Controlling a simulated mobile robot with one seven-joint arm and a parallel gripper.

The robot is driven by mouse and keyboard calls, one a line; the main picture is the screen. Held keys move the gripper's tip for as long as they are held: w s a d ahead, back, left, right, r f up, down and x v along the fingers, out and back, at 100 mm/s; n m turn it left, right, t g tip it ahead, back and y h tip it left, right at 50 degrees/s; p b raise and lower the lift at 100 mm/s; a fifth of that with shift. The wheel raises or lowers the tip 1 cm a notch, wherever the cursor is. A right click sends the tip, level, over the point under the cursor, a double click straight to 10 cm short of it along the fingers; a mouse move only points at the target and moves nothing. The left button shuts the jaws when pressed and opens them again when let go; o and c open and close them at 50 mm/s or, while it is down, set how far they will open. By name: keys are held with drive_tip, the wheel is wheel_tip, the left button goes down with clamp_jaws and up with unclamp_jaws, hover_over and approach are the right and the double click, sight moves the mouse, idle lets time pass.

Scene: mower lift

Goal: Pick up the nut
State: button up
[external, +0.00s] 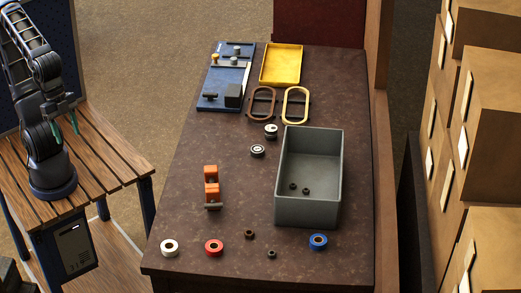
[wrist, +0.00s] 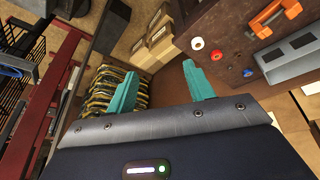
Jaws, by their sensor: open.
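Several small dark nuts show in the external view. A brown one (external: 249,234) and a darker one (external: 271,253) lie on the table's near part, between the red and blue rings. Two more dark nuts (external: 293,186) lie inside the grey bin (external: 341,180). My gripper (external: 66,129), with teal fingers, is at the far left above the wooden bench, well away from the table. In the wrist view my gripper (wrist: 159,69) is open, with nothing between its fingers.
White (external: 169,247), red (external: 214,247) and blue (external: 318,241) rings lie along the table's near edge. An orange clamp-like part (external: 211,180) stands left of the bin. A yellow tray (external: 281,64) and blue board (external: 220,103) lie farther back. Cardboard boxes (external: 490,120) stand right.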

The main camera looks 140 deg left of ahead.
drive_tip(key=w+a+n+g, duration=0.1)
drive_tip(key=w+a+n, duration=0.45)
drive_tip(key=w, duration=0.75)
drive_tip(key=n+g, duration=0.3)
drive_tip(key=n, duration=1)
hover_over(249, 236)
wheel_tip(249, 236, down, 26)
drive_tip(key=shift+f, duration=5.25)
drive_tip(key=c, duration=1.1)
drive_tip(key=shift+r, duration=0.15)
